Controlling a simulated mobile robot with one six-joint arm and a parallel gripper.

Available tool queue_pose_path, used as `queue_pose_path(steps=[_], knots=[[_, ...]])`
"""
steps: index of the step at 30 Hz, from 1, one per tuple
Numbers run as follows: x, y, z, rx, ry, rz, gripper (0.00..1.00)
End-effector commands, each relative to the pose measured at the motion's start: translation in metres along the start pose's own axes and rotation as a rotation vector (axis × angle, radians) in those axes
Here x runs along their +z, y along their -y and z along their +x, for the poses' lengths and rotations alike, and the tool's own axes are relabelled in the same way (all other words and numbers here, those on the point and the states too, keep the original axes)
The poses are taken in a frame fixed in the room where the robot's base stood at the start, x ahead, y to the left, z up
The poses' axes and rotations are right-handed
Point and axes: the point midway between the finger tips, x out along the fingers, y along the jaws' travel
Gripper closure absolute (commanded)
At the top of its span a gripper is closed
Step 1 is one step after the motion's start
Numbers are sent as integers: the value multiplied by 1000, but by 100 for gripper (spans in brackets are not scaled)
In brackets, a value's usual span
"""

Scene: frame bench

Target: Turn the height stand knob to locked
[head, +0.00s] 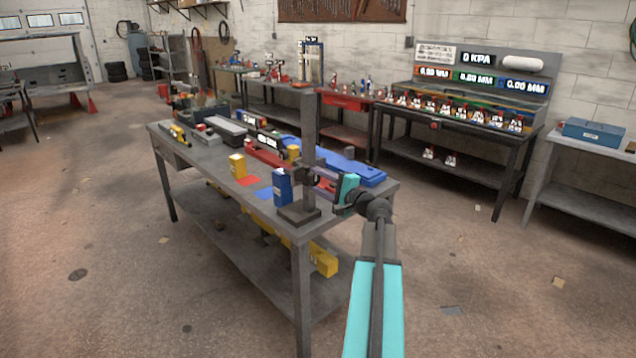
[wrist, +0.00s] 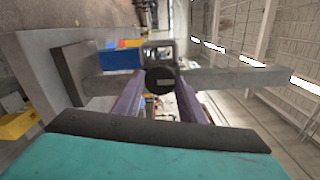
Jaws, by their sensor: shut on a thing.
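The height stand (head: 309,125) is a tall grey post on a dark square base (head: 299,214) at the near right corner of the bench. In the wrist view its post (wrist: 245,80) runs sideways across the picture. The knob (wrist: 162,80) is a round black disc with a small pale mark lying level in the wrist view. My gripper (head: 326,185) reaches the stand from the right. In the wrist view its two purple fingers (wrist: 162,100) close on either side of the knob. The knob is not clearly visible in the head view, and I cannot read any lock label.
A blue box (head: 282,185) and a yellow box (head: 237,166) stand on the bench (head: 214,165) left of the stand. A long blue case (head: 355,172) lies behind it. A yellow item (head: 326,263) is on the lower shelf. The floor to the right is open.

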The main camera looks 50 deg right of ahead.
Motion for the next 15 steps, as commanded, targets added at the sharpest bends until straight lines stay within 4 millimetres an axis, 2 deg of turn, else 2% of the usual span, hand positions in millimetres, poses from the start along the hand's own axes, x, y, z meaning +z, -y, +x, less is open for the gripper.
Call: queue_pose_path(steps=[1,2,5,15], knots=[[-1,0,0,-1,-2,3,86],[-1,0,0,-1,-2,3,62],[0,0,0,-1,-1,2,45],[0,0,-1,0,-1,0,45]])
